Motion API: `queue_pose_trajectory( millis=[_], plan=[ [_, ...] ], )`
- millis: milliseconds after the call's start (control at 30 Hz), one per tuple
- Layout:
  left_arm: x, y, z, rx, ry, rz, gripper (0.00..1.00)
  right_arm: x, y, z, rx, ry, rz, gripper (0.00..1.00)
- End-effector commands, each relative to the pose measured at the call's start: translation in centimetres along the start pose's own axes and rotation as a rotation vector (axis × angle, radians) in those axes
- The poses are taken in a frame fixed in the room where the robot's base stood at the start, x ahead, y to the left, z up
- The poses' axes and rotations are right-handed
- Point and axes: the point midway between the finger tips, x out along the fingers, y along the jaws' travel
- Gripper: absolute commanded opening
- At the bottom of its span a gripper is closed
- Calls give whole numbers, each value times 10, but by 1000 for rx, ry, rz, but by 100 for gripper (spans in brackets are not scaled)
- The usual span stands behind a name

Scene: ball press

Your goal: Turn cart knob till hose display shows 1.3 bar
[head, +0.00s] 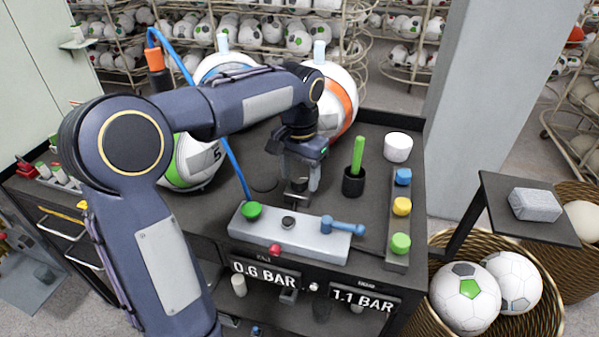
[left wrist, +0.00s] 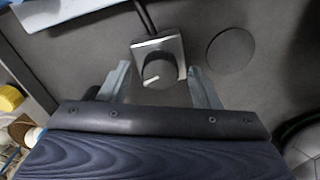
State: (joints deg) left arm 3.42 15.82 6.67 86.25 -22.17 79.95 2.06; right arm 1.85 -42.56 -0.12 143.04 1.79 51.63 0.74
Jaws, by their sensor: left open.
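My left gripper (head: 299,192) is open and points down over the cart top, behind the grey block. In the left wrist view its two fingers (left wrist: 159,69) stand apart on either side of a dark round knob (left wrist: 157,72) with a white pointer mark. The knob sits on a square metal plate (left wrist: 170,48); I cannot tell whether a finger touches it. In the head view the gripper mostly hides the knob. Two displays on the cart front read 0.6 BAR (head: 265,273) and 1.1 BAR (head: 362,300); their small labels are unreadable. My right gripper is out of view.
A grey block (head: 303,239) with a green cap, red knob and blue lever lies in front. A blue hose (head: 232,160) reaches it. A black cup (head: 353,182) with a green stick and coloured buttons (head: 402,206) stand right. Balls (head: 340,100) crowd the back.

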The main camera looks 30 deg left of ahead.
Motion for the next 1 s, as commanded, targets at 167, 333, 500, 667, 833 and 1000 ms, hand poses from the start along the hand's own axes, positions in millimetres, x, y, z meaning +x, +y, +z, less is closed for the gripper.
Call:
queue_pose_trajectory(
  millis=[167,333,500,667,833,1000],
  plan=[
    [0,0,0,0,0,0,39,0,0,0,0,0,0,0],
    [0,0,0,0,0,0,17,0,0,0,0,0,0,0],
    [-1,0,0,5,1,0,13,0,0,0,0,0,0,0],
    [-2,0,0,35,1,0,13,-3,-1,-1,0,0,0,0],
    [-2,0,-1,119,1,0,13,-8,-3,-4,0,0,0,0],
    [-3,0,0,252,0,0,13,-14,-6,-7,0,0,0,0]
  ],
)
